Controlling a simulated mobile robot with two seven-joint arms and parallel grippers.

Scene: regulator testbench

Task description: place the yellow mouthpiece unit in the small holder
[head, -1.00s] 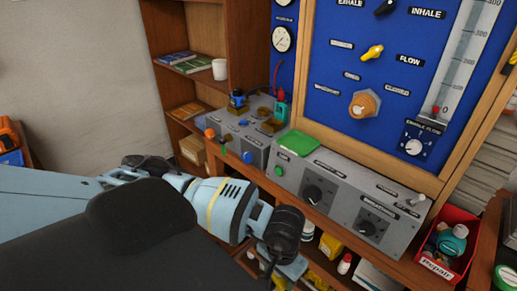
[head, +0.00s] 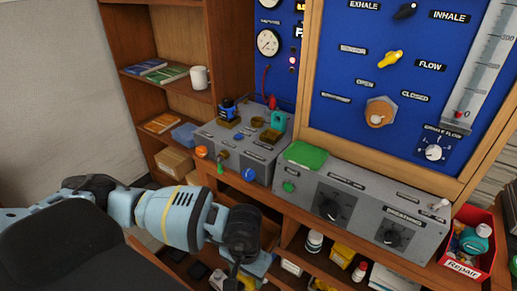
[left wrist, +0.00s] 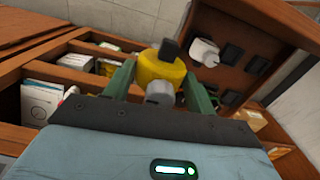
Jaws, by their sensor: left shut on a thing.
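The yellow mouthpiece unit (left wrist: 158,75) shows in the left wrist view, with a black block on top and a grey rounded part below. My left gripper (left wrist: 160,88) is shut on it, with one green finger on each side. Small brown holders (head: 270,137) sit on the grey box; I cannot tell which one is the small holder. My right gripper is not in view.
The grey box (head: 232,146) also carries a blue unit (head: 227,108) and a teal unit (head: 278,119). Right of it stands a grey control panel (head: 365,212) with a green pad (head: 305,155). A red bin (head: 468,250) stands at the right. Shelves with jars lie below.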

